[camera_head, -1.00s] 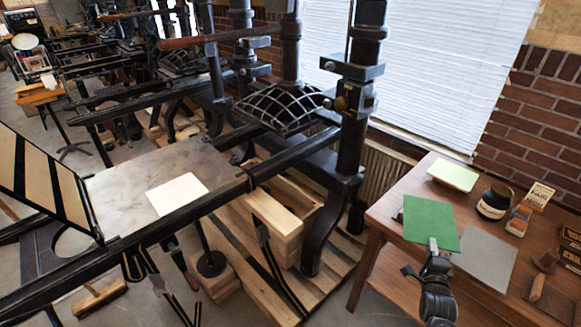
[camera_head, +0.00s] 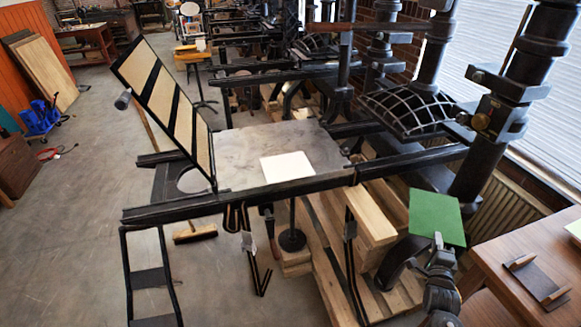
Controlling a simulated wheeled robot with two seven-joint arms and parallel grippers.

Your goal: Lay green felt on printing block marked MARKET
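The green felt (camera_head: 436,214) is a flat green sheet, held up to the left of the wooden table and in front of the near press. My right gripper (camera_head: 438,243) is at its lower edge, shut on it. No marking MARKET can be read in this view, so I cannot tell which thing is the printing block. A blank white sheet or slab (camera_head: 287,168) lies on the grey bed (camera_head: 240,150) of the near press.
The near press has a long black rail (camera_head: 300,188) along its bed and a raised, hinged frame (camera_head: 170,108) at left. The table (camera_head: 490,255) at lower right carries a dark plate (camera_head: 538,283) with wooden strips. Open floor (camera_head: 70,235) lies at left.

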